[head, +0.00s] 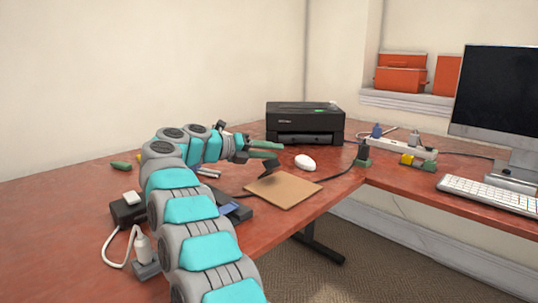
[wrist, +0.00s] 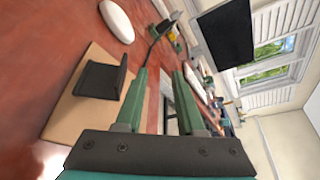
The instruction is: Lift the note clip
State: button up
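The note clip appears to be the black angled piece (wrist: 102,79) standing on the tan board in the wrist view. In the head view a dark piece (head: 268,174) shows at the board's back left part, just below my gripper. The tan board (head: 286,192) lies flat near the desk's front edge; it also shows in the wrist view (wrist: 62,122). My gripper (head: 264,150) is open, its green fingers apart with nothing between them. In the wrist view the fingers (wrist: 160,80) are to the right of the black piece and do not hold it.
A white mouse (head: 305,162) lies behind the board, before a black printer (head: 305,124). A green-and-black plug (head: 362,155) and a white power strip (head: 403,147) are to the right. A blue-and-black device (head: 234,209) lies left of the board. The red desk (head: 62,215) is clear at far left.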

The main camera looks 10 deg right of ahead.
jog(key=s+r+b, duration=0.1)
jog(key=s+b, duration=0.2)
jog(key=s, duration=0.9)
jog(key=shift+d, duration=0.15)
dwell(0.4)
